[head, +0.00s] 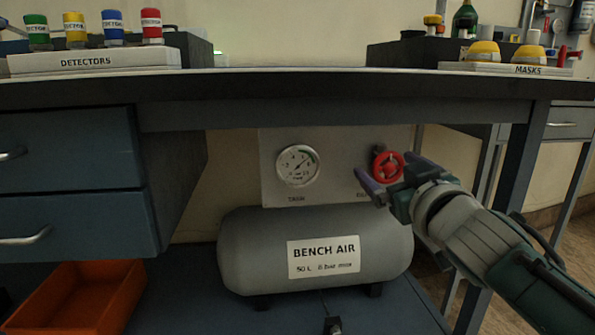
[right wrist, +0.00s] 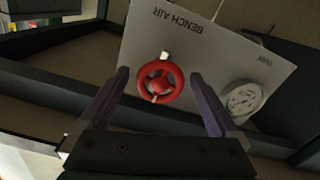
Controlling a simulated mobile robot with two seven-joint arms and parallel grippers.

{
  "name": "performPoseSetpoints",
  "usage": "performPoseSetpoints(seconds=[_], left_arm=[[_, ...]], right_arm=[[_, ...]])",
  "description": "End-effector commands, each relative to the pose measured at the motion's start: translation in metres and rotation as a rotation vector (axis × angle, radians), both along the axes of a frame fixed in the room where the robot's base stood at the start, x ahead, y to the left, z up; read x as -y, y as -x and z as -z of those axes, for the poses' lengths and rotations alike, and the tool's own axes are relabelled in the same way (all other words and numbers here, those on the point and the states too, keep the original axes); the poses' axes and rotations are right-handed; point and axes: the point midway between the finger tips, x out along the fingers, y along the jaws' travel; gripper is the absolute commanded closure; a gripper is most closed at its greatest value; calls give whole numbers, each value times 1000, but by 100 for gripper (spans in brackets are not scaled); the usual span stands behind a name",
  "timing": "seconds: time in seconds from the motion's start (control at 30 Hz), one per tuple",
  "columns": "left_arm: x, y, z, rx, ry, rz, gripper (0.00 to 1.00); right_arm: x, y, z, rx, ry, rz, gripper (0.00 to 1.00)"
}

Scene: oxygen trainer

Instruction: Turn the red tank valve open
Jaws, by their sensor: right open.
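The red tank valve (head: 388,167) is a round spoked handwheel on a grey panel (head: 340,180) under the bench. In the right wrist view the valve (right wrist: 158,80) lies beyond and between the two fingers, with a pale mark at its top and bottom rim. My right gripper (head: 393,178) is open and empty, close in front of the valve, its fingers on either side of it in the picture. In the right wrist view the gripper (right wrist: 163,95) shows no clear contact with the wheel. My left gripper is not in view.
A pressure gauge (head: 298,165) is left of the valve. A grey tank (head: 240,250) labelled BENCH AIR lies below the panel. The bench top (head: 330,83) overhangs above, drawers (head: 70,180) stand left, and a bench leg (head: 518,180) is at the right. An orange bin (head: 80,300) is lower left.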

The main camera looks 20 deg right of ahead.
Motion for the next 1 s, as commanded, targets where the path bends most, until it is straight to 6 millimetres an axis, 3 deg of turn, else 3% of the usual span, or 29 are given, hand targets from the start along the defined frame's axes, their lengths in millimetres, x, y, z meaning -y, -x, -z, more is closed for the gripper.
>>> performPoseSetpoints(seconds=[0.27, 1.0], left_arm=[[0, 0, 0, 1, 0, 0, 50], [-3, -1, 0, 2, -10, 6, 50]], right_arm=[[1, -2, -1, 0, 1, 0, 3], [1, -2, 0, 0, 1, 0, 85]])
